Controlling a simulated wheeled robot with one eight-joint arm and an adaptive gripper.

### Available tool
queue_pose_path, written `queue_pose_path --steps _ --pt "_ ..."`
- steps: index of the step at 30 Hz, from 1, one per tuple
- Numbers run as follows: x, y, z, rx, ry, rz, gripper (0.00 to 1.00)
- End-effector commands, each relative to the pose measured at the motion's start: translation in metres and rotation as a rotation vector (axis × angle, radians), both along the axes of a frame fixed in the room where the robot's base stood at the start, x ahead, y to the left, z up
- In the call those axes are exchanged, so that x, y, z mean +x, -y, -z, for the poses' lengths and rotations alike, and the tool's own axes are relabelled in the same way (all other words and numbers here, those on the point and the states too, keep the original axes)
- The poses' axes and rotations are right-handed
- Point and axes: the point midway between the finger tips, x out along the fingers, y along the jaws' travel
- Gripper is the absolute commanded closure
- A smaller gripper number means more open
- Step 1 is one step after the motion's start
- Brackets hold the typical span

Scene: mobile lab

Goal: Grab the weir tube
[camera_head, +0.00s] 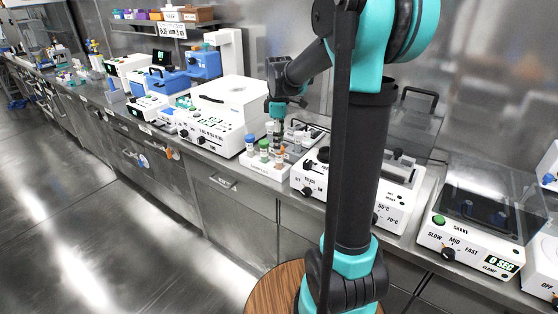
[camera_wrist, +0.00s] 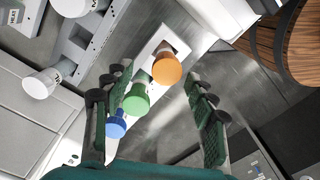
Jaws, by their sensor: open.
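A white rack (camera_head: 262,169) on the bench holds a blue-capped tube (camera_head: 250,143), a green-capped tube (camera_head: 264,148) and an orange-capped tube (camera_head: 278,158). No label reading "weir" is legible, so I cannot tell which tube it is. My gripper (camera_head: 279,120) is above the rack, pointing down. In the wrist view my gripper (camera_wrist: 158,82) is open and empty. Between its fingers show the green cap (camera_wrist: 136,98) and blue cap (camera_wrist: 116,127), with the orange cap (camera_wrist: 167,68) near the tips. I cannot judge the height gap.
Left of the rack stands a white instrument (camera_head: 222,118); right of it is a white heater box (camera_head: 350,190). A shaker (camera_head: 470,225) is further right. White-capped tubes (camera_wrist: 41,84) show at the wrist view's left. A round wooden stool (camera_head: 268,290) stands before the bench.

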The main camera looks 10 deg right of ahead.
Motion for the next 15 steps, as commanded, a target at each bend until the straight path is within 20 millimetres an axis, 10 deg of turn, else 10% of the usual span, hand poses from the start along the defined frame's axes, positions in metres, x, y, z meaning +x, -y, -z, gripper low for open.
queue_pose_path --steps 15 --pt "-0.008 0.0 0.053 0.0 0.0 0.0 0.43"
